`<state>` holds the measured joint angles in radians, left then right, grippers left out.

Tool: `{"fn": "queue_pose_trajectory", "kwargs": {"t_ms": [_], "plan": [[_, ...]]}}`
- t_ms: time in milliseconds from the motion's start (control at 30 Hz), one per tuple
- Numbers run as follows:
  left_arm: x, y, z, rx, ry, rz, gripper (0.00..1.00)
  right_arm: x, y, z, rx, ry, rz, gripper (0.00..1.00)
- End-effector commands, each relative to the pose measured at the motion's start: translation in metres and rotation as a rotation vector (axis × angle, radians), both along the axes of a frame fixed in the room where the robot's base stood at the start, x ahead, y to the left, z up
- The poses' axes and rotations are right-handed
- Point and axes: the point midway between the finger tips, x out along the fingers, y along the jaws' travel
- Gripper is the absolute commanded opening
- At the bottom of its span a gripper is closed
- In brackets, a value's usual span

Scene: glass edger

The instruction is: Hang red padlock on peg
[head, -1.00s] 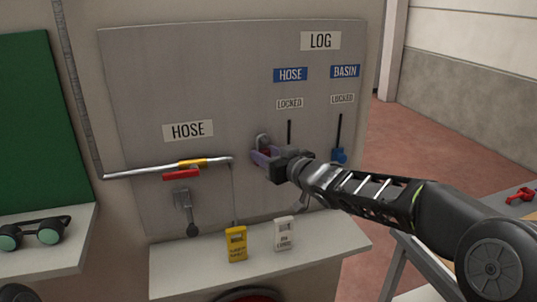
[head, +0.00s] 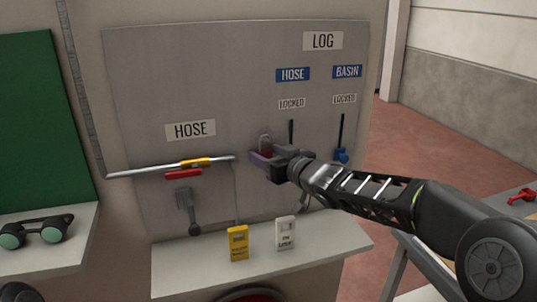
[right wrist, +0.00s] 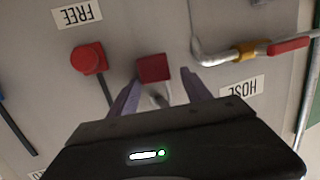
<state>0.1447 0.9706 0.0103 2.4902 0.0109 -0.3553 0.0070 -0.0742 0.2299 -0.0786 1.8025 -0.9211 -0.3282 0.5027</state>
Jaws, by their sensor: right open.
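The red padlock (head: 265,153) is at the grey panel, upright with its grey shackle (head: 265,140) on top. It also shows in the right wrist view (right wrist: 153,68), which is turned upside down. My right gripper (head: 265,158) is open, with one purple finger on each side of the padlock; in the wrist view its fingers (right wrist: 160,88) stand apart with gaps beside the shackle. The peg is not clearly visible, so I cannot tell exactly how the shackle sits on it. My left gripper is not in view.
A red knob (right wrist: 88,58) sits near the FREE label, beside the padlock. A pipe with a yellow collar (head: 195,162) and red handle runs left of it. A yellow device (head: 237,242) and a white one (head: 285,233) stand on the shelf (head: 200,270) below.

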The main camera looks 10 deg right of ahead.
Motion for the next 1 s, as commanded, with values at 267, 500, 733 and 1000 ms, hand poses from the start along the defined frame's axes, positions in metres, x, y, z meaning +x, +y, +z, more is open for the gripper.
{"fn": "queue_pose_trajectory", "kwargs": {"t_ms": [267, 500, 733, 1000], "plan": [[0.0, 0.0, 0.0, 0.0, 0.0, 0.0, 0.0, 0.001, -0.006, 0.001, 0.0, -0.002, -0.01, 0.65], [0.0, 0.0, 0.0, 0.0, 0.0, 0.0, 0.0, 0.001, -0.007, 0.001, 0.0, -0.001, -0.012, 0.65], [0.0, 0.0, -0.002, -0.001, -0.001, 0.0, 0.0, -0.011, -0.01, 0.003, 0.0, -0.002, -0.011, 0.65], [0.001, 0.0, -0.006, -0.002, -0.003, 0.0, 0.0, -0.053, -0.021, 0.01, -0.001, -0.004, -0.008, 0.65]]}}
